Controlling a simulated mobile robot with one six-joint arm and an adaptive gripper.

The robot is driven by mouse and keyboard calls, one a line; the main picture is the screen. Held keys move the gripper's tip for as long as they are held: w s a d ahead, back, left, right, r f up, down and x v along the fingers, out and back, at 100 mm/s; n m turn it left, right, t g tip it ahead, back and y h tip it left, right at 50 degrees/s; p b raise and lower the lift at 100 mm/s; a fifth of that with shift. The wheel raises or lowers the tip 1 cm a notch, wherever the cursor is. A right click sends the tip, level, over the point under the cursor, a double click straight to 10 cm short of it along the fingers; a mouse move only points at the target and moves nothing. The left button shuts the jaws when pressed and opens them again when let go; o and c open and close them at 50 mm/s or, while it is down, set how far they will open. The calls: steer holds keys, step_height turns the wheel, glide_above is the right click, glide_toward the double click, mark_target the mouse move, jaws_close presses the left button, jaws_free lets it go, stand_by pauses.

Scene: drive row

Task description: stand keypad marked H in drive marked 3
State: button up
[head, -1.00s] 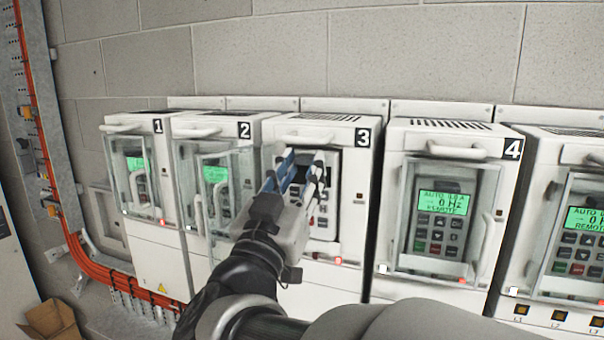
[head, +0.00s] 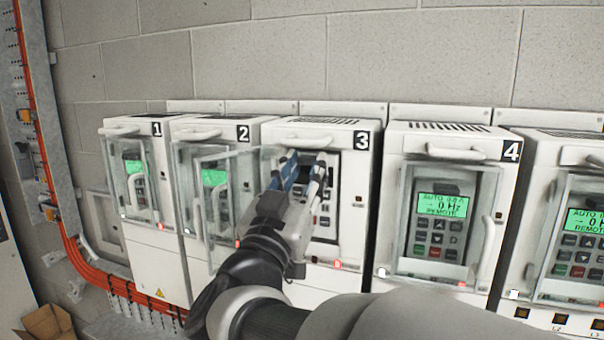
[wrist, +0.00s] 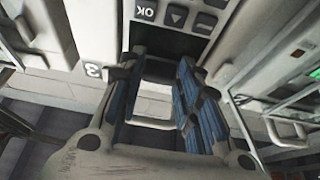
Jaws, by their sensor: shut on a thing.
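Drive 3 (head: 348,240) stands in the middle of the head view, its clear door (head: 222,225) swung open to the left. My gripper (head: 304,160) is at its front, with blue-padded fingers reaching into the dark bay (head: 332,163). The gripper (wrist: 163,62) is shut on a keypad, whose keys (head: 322,208) show beside and below the fingers. In the wrist view the keypad (wrist: 178,17) shows an OK key and arrow keys, upside down. My fingers hide much of it, and no H is readable. I cannot tell how fully it is seated.
Drive 1 (head: 150,240), drive 2 (head: 196,245) and drive 4 (head: 400,282) stand in the same row, with lit keypads behind clear doors. Another drive (head: 535,285) is at the right edge. Orange cables (head: 95,275) run at the left. A cardboard box (head: 45,322) lies low left.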

stand_by(0.3)
steer(key=shift+f+b, duration=1.25)
steer(key=shift+f, duration=0.05)
steer(key=o, duration=1.1)
